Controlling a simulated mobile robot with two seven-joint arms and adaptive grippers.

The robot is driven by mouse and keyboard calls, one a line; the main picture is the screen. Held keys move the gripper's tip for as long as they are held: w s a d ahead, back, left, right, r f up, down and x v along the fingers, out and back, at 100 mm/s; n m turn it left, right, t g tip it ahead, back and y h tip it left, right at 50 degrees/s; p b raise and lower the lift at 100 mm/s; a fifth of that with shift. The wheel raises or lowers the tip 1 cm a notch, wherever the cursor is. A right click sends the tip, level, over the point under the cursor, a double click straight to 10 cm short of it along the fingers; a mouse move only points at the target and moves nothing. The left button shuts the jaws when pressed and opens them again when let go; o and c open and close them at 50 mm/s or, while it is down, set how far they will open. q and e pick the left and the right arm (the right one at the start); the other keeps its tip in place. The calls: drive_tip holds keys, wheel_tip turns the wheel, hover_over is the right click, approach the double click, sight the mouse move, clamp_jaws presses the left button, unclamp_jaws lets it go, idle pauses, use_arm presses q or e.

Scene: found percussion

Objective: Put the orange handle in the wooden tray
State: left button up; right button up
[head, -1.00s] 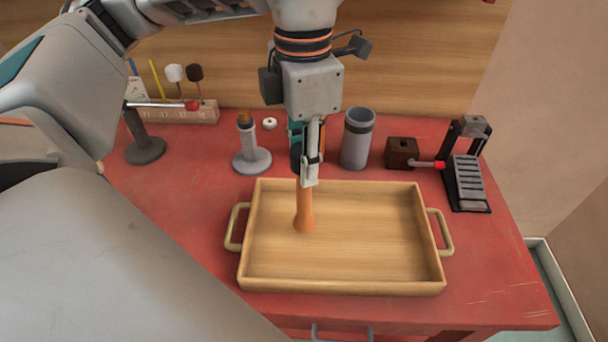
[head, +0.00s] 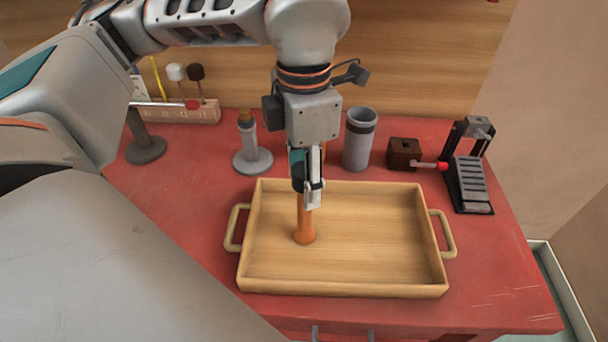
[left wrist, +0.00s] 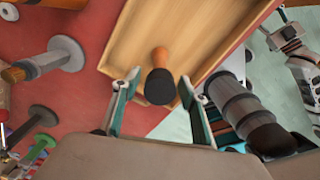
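The orange handle (head: 304,230) stands upright inside the wooden tray (head: 345,288), left of the tray's middle, with its flared orange end down. In the left wrist view its dark upper end (left wrist: 160,88) faces the camera. My left gripper (head: 313,203) is above the tray around the handle's upper part. In the left wrist view the left gripper's fingers (left wrist: 157,82) are spread, with a gap on each side of the handle.
Behind the tray are a grey stand with a brown top (head: 250,145), a grey cylinder (head: 358,145), a dark block (head: 404,153) and a black-and-grey device (head: 470,180). A dark-based stand (head: 145,150) is at the left. The tray's right half is empty.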

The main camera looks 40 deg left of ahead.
use_arm(q)
wheel_tip(320, 180, up, 12)
drive_tip(key=p, duration=0.1)
drive_tip(key=shift+r+p, duration=0.2)
drive_tip(key=shift+p, duration=0.2)
drive_tip(key=shift+s+f, duration=0.1)
idle(0.5)
